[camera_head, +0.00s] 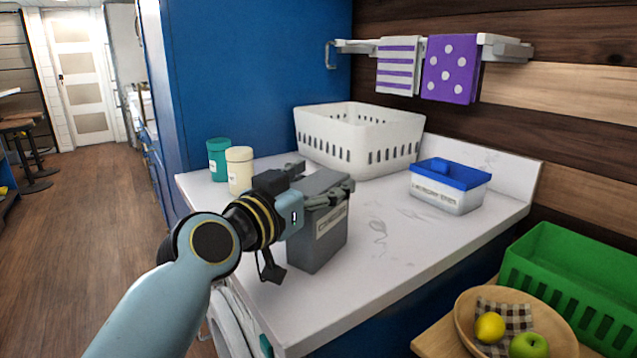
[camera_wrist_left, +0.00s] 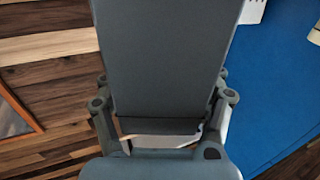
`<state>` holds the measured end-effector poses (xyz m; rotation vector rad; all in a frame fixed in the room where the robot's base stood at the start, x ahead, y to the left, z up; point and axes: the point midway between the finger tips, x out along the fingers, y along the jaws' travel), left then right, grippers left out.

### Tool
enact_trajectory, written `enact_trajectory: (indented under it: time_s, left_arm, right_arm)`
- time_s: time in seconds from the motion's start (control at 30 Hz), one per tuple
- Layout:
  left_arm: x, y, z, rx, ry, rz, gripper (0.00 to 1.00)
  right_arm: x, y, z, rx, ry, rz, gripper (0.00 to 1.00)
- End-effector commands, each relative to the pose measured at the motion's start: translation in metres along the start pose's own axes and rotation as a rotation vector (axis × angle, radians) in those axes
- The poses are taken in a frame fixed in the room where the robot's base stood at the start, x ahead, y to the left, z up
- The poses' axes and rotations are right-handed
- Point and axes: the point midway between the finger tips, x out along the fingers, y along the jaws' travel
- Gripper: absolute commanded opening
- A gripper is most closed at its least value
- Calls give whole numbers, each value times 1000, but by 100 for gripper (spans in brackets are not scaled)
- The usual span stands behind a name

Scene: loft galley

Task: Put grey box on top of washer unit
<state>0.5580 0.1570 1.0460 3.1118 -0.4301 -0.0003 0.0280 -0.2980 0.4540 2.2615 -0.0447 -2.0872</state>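The grey box (camera_head: 318,243) is upright with a label on its side, at the front left part of the white top of the washer unit (camera_head: 400,250). I cannot tell whether its base touches the top or is just above it. My left gripper (camera_head: 325,192) is at the upper part of the box, with its fingers around it. In the left wrist view the grey box (camera_wrist_left: 165,60) fills the space between the fingers of my left gripper (camera_wrist_left: 165,100). The washer's round door shows in part below the front edge. My right gripper is not in view.
A white basket (camera_head: 355,135), a blue-lidded container (camera_head: 450,185), a teal jar (camera_head: 218,158) and a cream jar (camera_head: 240,172) stand on the top. A green crate (camera_head: 570,280) and a fruit bowl (camera_head: 470,320) are at right. The top's right-hand middle is clear.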

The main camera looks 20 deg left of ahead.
Motion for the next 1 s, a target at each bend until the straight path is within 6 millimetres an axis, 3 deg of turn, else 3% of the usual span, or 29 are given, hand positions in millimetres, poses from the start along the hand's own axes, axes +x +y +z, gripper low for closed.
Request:
enact_trajectory:
  time_s: [0.37,0.8,1.0]
  left_arm:
    - [-7,0,-1,1,0,-1,73]
    - [-99,0,0,3,-1,2,73]
    - [-118,0,-2,2,1,1,73]
  right_arm:
    - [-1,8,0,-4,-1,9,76]
    - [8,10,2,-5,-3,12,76]
    - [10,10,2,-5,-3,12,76]
